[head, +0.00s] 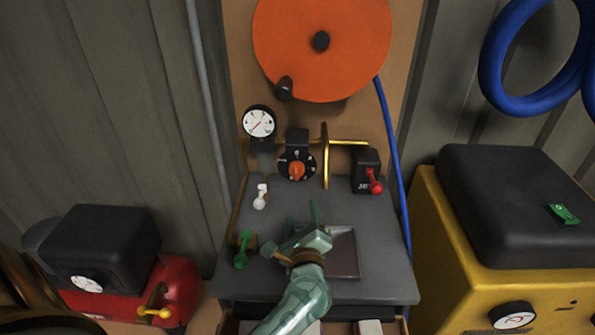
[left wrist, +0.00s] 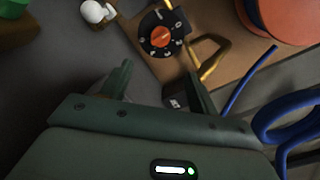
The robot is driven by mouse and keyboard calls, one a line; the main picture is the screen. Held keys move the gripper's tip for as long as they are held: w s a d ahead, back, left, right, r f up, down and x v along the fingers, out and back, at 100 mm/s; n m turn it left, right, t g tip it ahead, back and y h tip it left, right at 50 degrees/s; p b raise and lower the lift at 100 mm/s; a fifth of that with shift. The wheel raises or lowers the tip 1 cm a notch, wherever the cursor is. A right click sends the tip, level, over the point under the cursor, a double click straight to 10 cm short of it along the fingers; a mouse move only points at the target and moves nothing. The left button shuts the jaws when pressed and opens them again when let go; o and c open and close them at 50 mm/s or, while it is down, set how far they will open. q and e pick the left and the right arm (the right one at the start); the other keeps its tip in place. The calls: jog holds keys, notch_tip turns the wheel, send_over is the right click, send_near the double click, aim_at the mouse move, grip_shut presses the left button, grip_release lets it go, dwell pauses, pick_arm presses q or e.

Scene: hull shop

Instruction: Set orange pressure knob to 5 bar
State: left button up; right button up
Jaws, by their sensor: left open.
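The orange pressure knob (head: 297,171) sits on a black round dial with white marks, on the upright panel behind the bench. It also shows in the left wrist view (left wrist: 160,37), beyond the fingers. Its exact setting is too small to read. My left gripper (head: 291,226) is open and empty, over the bench and in front of and below the knob, not touching it. Its two fingers (left wrist: 160,78) stand apart in the left wrist view. A white round gauge (head: 259,122) with a red needle is up left of the knob. My right gripper is not in view.
A white-handled fitting (head: 260,197) and a green one (head: 242,250) are at left. A shallow tray (head: 345,252) lies under my arm. An orange reel (head: 322,45) hangs above.

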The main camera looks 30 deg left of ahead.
aim_at(298, 176)
pick_arm(q)
jog(key=b+x, duration=0.1)
jog(key=x, duration=1.3)
jog(key=shift+a+b, duration=0.15)
jog(key=shift+b, duration=0.25)
jog(key=shift+w+a, duration=0.15)
jog(key=shift+w, duration=0.15)
jog(key=shift+w+a, duration=0.1)
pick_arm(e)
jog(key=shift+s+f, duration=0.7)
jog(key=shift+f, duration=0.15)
pick_arm(q)
jog(key=c, duration=1)
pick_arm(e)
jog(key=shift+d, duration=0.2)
